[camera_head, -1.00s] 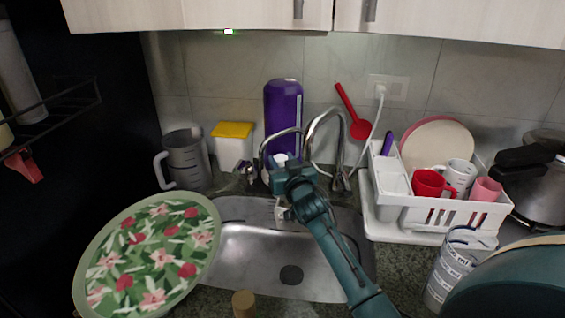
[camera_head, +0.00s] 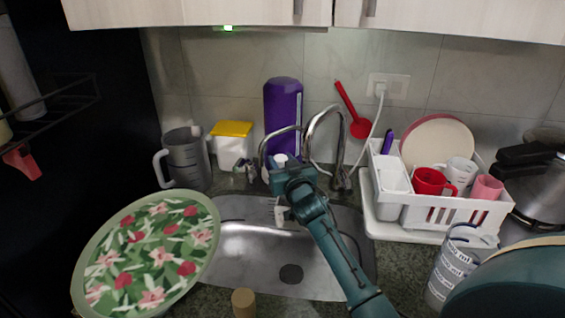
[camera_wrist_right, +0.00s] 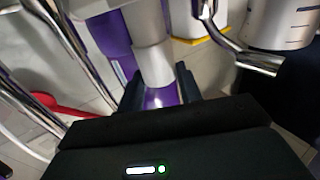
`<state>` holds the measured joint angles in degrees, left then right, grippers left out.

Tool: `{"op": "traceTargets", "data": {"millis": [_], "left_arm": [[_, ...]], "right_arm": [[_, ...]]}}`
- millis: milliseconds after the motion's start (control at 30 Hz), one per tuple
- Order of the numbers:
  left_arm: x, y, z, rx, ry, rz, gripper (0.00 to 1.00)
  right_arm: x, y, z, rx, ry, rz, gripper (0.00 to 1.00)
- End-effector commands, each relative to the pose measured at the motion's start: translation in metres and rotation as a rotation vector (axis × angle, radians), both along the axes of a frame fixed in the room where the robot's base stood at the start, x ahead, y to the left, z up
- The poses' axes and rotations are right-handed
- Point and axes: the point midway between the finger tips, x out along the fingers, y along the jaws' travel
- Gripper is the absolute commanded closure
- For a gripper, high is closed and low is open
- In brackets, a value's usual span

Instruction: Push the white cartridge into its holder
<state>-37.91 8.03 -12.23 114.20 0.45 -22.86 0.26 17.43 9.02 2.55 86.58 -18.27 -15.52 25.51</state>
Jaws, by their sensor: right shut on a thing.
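My right gripper (camera_head: 281,167) is above the back of the sink, in front of the purple bottle (camera_head: 284,103). In the right wrist view, its fingers (camera_wrist_right: 160,90) are shut on a pale, whitish cylinder with a purple end, which I take to be the white cartridge (camera_wrist_right: 151,60). In the head view only a small white tip (camera_head: 280,158) of it shows above the jaws. I cannot clearly make out the holder, nor whether the cartridge touches it. My left gripper is not in view.
A curved metal tap (camera_head: 316,130) stands close right of the gripper. A grey jug (camera_head: 186,160) and a yellow-lidded white box (camera_head: 231,150) are to the left. A white dish rack (camera_head: 440,212) is right, a floral plate (camera_head: 155,250) front left. The sink (camera_head: 250,245) is empty.

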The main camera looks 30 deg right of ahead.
Motion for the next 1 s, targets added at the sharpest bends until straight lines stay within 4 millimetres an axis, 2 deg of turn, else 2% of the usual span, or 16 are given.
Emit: {"op": "traceTargets", "data": {"millis": [33,300,700,833,1000], "left_arm": [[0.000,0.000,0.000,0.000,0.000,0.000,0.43],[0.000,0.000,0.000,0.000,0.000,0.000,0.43],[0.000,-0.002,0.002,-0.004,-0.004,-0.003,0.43],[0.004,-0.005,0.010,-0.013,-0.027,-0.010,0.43],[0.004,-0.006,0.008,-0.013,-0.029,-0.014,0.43]], "right_arm": [[-0.001,0.000,-0.006,0.002,0.013,-0.002,0.62],[0.000,0.000,-0.004,0.002,0.010,-0.002,0.40],[0.000,0.000,-0.004,0.002,0.009,-0.001,0.39],[-0.022,0.004,-0.005,0.001,0.010,-0.001,0.39],[-0.059,0.010,-0.006,0.003,0.010,-0.001,0.39]]}}
